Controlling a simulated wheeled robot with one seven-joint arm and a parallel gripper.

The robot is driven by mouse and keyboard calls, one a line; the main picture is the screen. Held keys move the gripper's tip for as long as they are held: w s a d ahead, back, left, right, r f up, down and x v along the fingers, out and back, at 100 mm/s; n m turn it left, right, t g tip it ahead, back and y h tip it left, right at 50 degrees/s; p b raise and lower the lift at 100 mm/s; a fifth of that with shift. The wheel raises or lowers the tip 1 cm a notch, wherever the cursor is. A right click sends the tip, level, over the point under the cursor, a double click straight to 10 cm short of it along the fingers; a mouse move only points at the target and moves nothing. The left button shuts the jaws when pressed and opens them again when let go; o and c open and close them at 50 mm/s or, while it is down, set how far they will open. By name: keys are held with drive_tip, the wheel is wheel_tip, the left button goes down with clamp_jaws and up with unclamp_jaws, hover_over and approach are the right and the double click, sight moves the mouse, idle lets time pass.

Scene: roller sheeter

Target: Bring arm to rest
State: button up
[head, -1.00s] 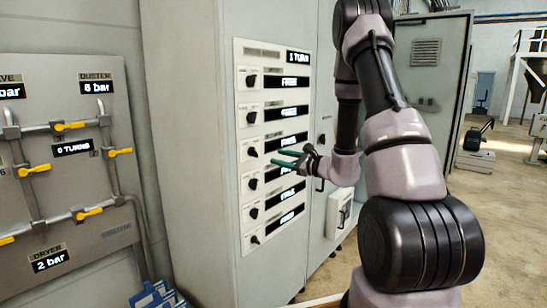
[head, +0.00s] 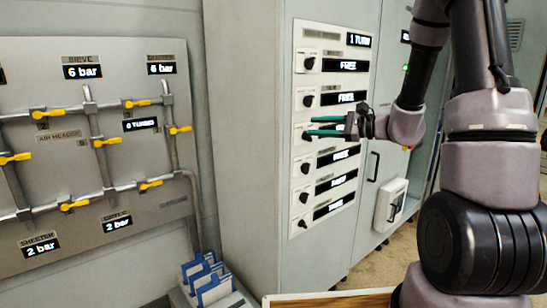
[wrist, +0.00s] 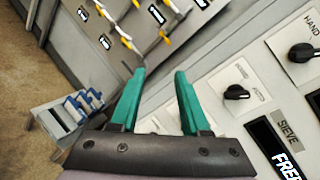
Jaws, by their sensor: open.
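My gripper (head: 312,127) is at the end of my arm, in front of the grey cabinet's switch panel (head: 298,130) in the head view. Its two green fingers point left. In the wrist view my gripper (wrist: 160,85) shows its fingers apart with nothing between them. The panel carries a column of black rotary knobs, each beside a small display, several reading FREE. In the wrist view a black knob (wrist: 236,92) lies to the right of the fingers, apart from them.
A grey wall board (head: 55,110) with pipes and yellow valve handles stands at left. A holder with blue-edged folders (head: 212,285) sits below it. A wooden-edged surface (head: 330,300) is at the bottom. Floor shows at right between cabinet and my arm.

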drive_tip(key=s+a+r+n+g+h, duration=0.1)
drive_tip(key=s+r+n+g+h, duration=0.2)
drive_tip(key=s, duration=0.5)
drive_tip(key=s+a+r+n+g+h, duration=0.25)
drive_tip(key=s+n, duration=0.35)
drive_tip(key=s, duration=0.3)
drive_tip(key=s+d+r+n+t+h, duration=0.1)
drive_tip(key=s+d+r+t+h, duration=0.1)
drive_tip(key=d, duration=0.3)
drive_tip(key=s+d+r+n+t+h, duration=0.2)
drive_tip(key=s+d+h, duration=0.2)
drive_tip(key=d+h, duration=0.1)
drive_tip(key=shift+s+d+r, duration=0.15)
drive_tip(key=shift+d+r, duration=0.1)
drive_tip(key=shift+d, duration=0.2)
